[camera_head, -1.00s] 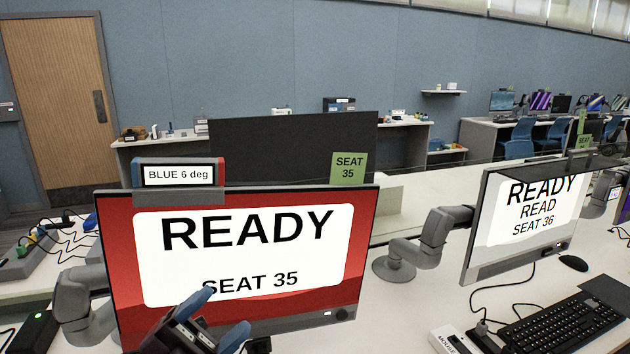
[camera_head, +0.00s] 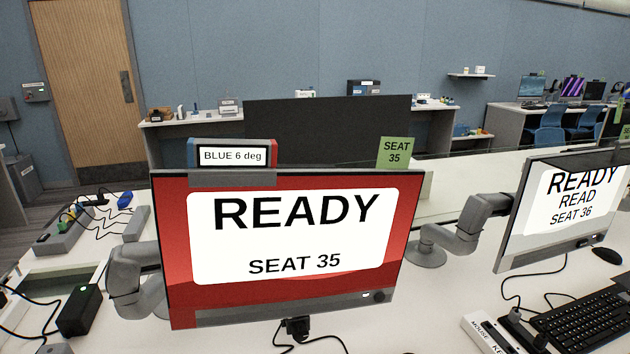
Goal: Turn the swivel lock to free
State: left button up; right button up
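I cannot make out a swivel lock in this view. A monitor (camera_head: 178,230) with a red screen reading "READY SEAT 35" stands in the middle, facing me. A box labelled "BLUE 6 deg" (camera_head: 231,156) sits on its top edge at the left, and a green "SEAT 35" tag (camera_head: 395,152) stands at its top right. A grey jointed arm (camera_head: 128,276) shows behind the monitor's left side. A black plug or connector (camera_head: 296,327) with a cable is just below the monitor's lower edge. Neither of my grippers is in view.
A second monitor (camera_head: 510,237) on a grey jointed arm (camera_head: 470,225) stands at the right, with a keyboard (camera_head: 590,325) before it. A black box (camera_head: 80,310) and cabled power strips (camera_head: 62,236) lie at the left. The desk between the monitors is mostly clear.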

aim_at(301, 332)
jog(key=k+j, duration=0.1)
jog(key=k, duration=0.4)
jog(key=k+j, duration=0.1)
jog(key=k, duration=0.4)
